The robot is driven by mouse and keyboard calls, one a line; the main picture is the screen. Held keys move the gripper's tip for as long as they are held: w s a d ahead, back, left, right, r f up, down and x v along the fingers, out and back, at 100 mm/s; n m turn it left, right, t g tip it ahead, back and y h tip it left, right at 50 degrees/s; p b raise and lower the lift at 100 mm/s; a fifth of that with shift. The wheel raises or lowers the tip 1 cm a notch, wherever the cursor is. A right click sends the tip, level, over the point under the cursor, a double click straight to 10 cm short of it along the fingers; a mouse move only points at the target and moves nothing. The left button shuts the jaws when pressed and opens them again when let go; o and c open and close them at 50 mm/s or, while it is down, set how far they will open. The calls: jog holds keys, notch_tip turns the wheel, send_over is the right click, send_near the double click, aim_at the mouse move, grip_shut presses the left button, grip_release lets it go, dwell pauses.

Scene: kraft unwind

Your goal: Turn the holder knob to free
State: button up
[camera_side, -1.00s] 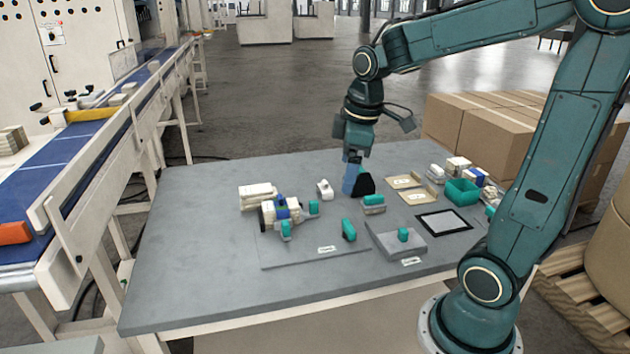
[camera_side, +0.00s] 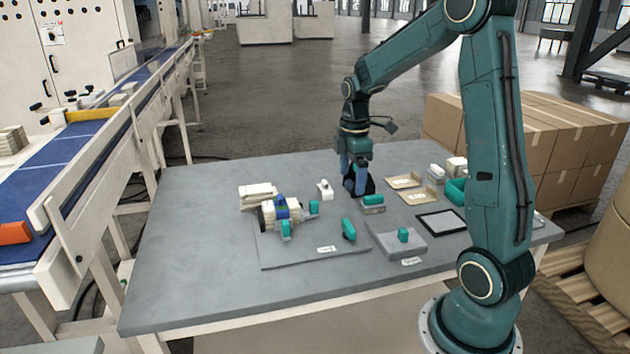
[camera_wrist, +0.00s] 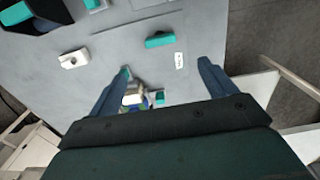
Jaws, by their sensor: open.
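A cream assembly with a blue band (camera_side: 282,208) stands on a grey plate left of the table's middle. Teal knobs show on its right side (camera_side: 314,207) and front (camera_side: 286,231). Another teal knob-like piece (camera_side: 348,229) stands on the plate's right side; it also shows in the wrist view (camera_wrist: 160,39). I cannot tell which is the holder knob. My gripper (camera_side: 353,190) is open, pointing down near a black piece (camera_side: 369,186), behind and right of the assembly. In the wrist view my spread fingers (camera_wrist: 163,66) are empty; my gripper body partly hides the assembly (camera_wrist: 135,98).
A white piece (camera_side: 324,190) stands between assembly and gripper. Right of it are a teal-topped block (camera_side: 373,203), a grey block with a teal knob (camera_side: 403,235), tan trays (camera_side: 403,181) and a black-framed pad (camera_side: 442,222). The table's front left is clear.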

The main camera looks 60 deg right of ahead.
aim_at(349, 225)
notch_tip(349, 225, down, 14)
jog(key=shift+r, duration=0.15)
dwell(0.7)
jog(key=c, duration=1)
